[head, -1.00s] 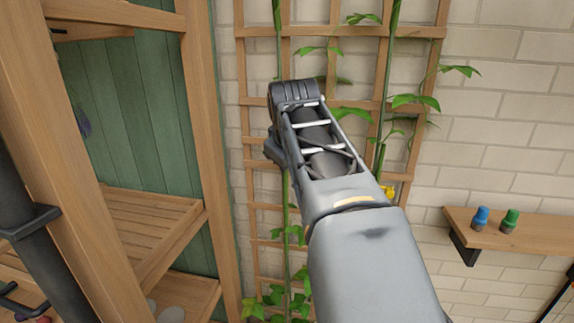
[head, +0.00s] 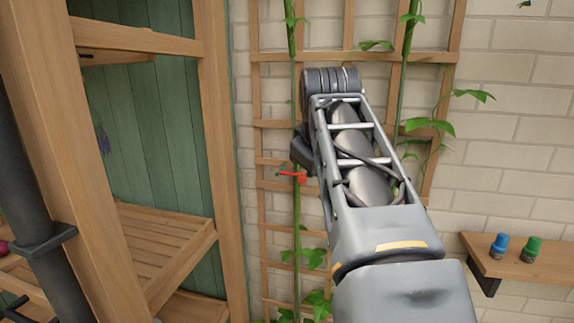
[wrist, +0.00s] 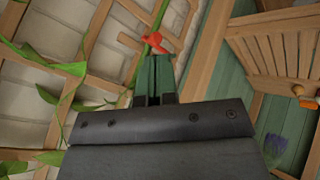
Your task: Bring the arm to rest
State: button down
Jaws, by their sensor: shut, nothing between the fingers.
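My gripper (wrist: 155,60) is shut and empty in the wrist view. Its fingers point toward the trellis (wrist: 88,118) and its climbing plants. A red clip (wrist: 153,42) sits on a green stem just beyond the fingertips; I cannot tell whether they touch. In the head view my arm is raised in front of the trellis (head: 275,125) and hides part of it. The fingers cannot be made out there. The red clip (head: 292,174) shows on the left stem, just left of my arm.
A wooden shelf unit (head: 222,180) with slatted shelves and a green back stands at left. A wall ledge (head: 510,266) at right holds a blue pot (head: 499,245) and a green pot (head: 531,249). The brick wall between trellis and ledge is clear.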

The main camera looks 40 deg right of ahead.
jog(key=w+a+f+m+y, duration=0.1)
jog(key=w+a+f+m, duration=0.1)
jog(key=f, duration=0.6)
jog(key=w+a+f+m+y, duration=0.1)
jog(key=a+f+m, duration=0.15)
jog(key=f, duration=0.55)
jog(key=s+a+f+n+g+y, duration=0.1)
jog(key=s+a+f, duration=0.1)
jog(key=a+f, duration=0.5)
jog(key=s+a+f+n+g+y, duration=0.1)
jog(key=s+a+f+n, duration=0.1)
jog(key=a+f, duration=0.5)
jog(key=shift+s+f+y, duration=0.3)
jog(key=shift+s+f, duration=0.35)
jog(key=shift+s, duration=0.2)
